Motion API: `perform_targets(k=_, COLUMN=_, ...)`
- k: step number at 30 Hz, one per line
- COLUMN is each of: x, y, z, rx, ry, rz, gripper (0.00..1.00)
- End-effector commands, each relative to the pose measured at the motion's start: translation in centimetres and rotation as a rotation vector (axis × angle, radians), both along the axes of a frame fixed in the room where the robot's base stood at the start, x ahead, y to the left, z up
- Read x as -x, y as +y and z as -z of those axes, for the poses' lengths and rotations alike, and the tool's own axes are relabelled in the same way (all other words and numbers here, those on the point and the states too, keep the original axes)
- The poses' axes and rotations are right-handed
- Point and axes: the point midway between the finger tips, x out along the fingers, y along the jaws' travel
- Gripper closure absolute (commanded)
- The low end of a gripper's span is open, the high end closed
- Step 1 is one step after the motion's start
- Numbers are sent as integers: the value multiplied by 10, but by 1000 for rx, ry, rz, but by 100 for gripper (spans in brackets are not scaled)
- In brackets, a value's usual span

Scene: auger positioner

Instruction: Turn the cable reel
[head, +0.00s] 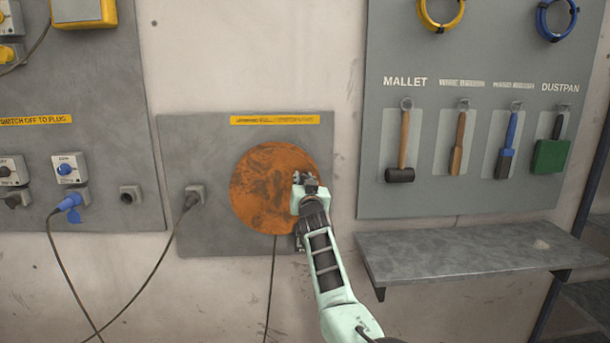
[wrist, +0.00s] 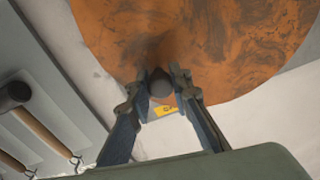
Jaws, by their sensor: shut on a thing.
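The cable reel (head: 262,185) is a rusty orange disc on a grey wall panel (head: 190,145), under a yellow label strip. A cable (head: 271,290) hangs down below it. My gripper (head: 300,180) is at the right part of the disc and hides some of its edge. In the wrist view the orange disc (wrist: 215,45) fills the top. There my gripper (wrist: 160,88) has its two fingers on either side of a dark rounded knob (wrist: 160,82) near the disc's edge, shut on it. The knob is hidden in the head view.
On the right, a tool board (head: 440,200) holds a mallet (head: 402,150), brushes and a dustpan (head: 552,152). A grey shelf (head: 470,245) juts out below it, right of my arm. Left are sockets, a blue plug (head: 70,203) and a dark plug (head: 190,200) with hanging cables.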

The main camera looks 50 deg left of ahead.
Motion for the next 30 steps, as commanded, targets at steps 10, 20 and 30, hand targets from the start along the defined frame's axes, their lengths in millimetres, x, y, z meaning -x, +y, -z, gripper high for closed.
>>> perform_targets(k=10, x=3, y=3, z=-6, rx=44, ry=-48, rz=0, gripper=100)
perform_targets(k=20, x=10, y=9, z=-15, rx=105, ry=-118, rz=-3, gripper=100)
perform_targets(k=30, x=22, y=18, z=-28, rx=219, ry=-251, rz=-5, gripper=100)
